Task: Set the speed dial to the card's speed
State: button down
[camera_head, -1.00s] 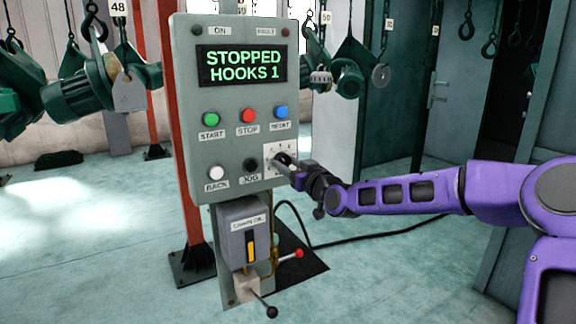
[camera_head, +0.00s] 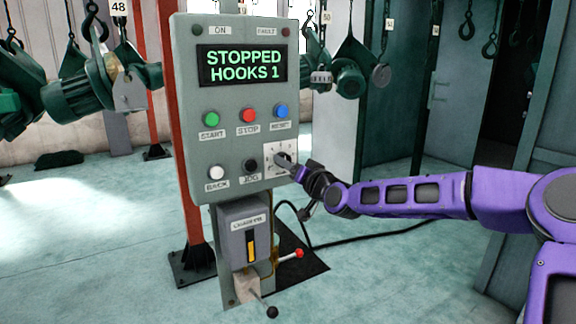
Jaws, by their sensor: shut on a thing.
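The speed dial's white scale plate (camera_head: 271,158) is at the lower right of the grey control panel (camera_head: 232,187). The dark dial knob sits at its centre and is largely covered by my gripper (camera_head: 285,161). My gripper reaches in from the right on the purple arm, with its fingers shut on the knob. The marks on the plate are too small to read, and the knob's pointing direction cannot be told. I see no card with a speed that I can read. The display (camera_head: 242,66) reads "STOPPED HOOKS 1".
Left of the dial are a black JOG button (camera_head: 250,164) and a white BACK button (camera_head: 216,172). Above are green START (camera_head: 211,119), red STOP (camera_head: 248,115) and blue RESET (camera_head: 280,111) buttons. A lever box (camera_head: 243,232) is below. Green hoist parts (camera_head: 92,95) hang behind.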

jog(key=shift+m, duration=0.6)
jog(key=shift+c, duration=1.7)
grip_release()
jog(key=shift+s, duration=0.1)
jog(key=p+v, duration=0.2)
jog(key=v, duration=1.5)
jog(key=shift+s+d, duration=0.1)
jog(key=shift+d, duration=0.05)
